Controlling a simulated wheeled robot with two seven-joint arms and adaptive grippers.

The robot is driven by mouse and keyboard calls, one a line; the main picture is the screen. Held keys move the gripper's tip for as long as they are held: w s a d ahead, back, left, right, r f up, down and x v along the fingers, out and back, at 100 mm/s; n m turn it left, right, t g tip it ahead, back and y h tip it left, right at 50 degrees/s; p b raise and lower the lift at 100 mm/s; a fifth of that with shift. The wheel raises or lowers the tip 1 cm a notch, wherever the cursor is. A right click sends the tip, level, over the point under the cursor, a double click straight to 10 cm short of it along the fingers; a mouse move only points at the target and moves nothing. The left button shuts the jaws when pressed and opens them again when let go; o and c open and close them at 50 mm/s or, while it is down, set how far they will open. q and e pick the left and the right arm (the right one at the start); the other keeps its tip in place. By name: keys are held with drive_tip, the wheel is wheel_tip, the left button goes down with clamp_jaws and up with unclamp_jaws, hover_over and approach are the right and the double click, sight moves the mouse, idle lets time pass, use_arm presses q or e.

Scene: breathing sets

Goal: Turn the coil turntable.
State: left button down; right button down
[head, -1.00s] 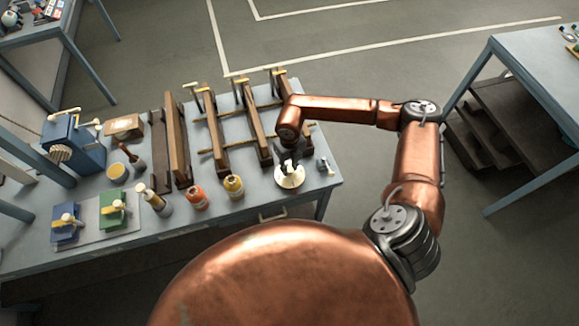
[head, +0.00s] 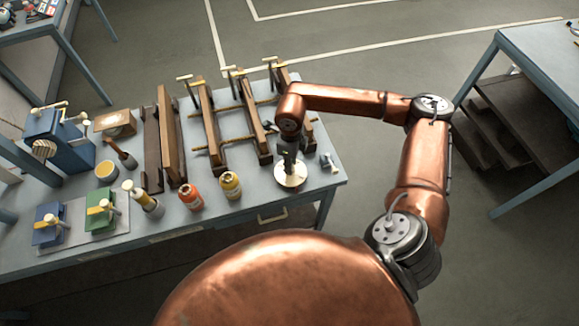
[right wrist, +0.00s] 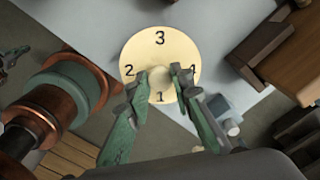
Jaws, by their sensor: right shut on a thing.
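The coil turntable (head: 291,182) is a round cream disc near the right end of the workbench. In the right wrist view the turntable (right wrist: 150,46) shows numbers: 3 at the top, 2 at the left, 4 at the right and 1 at the bottom. A pale round knob (right wrist: 159,79) stands at its middle. My right gripper (head: 290,163) is over the disc, pointing down. In the right wrist view the right gripper (right wrist: 160,76) has its fingers on either side of the knob, shut on it. My left gripper is in neither view.
The bench's front edge is near; open floor lies to the right.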

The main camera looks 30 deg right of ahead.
drive_tip(key=n+b, duration=0.1)
drive_tip(key=n, duration=0.1)
drive_tip(key=n+b, duration=0.1)
drive_tip(key=b, duration=0.1)
drive_tip(key=n+b, duration=0.1)
drive_tip(key=n, duration=0.1)
drive_tip(key=shift+f+n, duration=0.25)
drive_tip(key=shift+n, duration=0.05)
drive_tip(key=shift+s+r+n+b, duration=0.1)
drive_tip(key=shift+r+n+b, duration=0.1)
drive_tip(key=shift+n+b, duration=1.65)
drive_tip(key=shift+n, duration=0.25)
drive_tip(key=c, duration=1.7)
unclamp_jaws()
wheel_tip(320, 180, up, 12)
drive_tip(key=shift+r, duration=0.1)
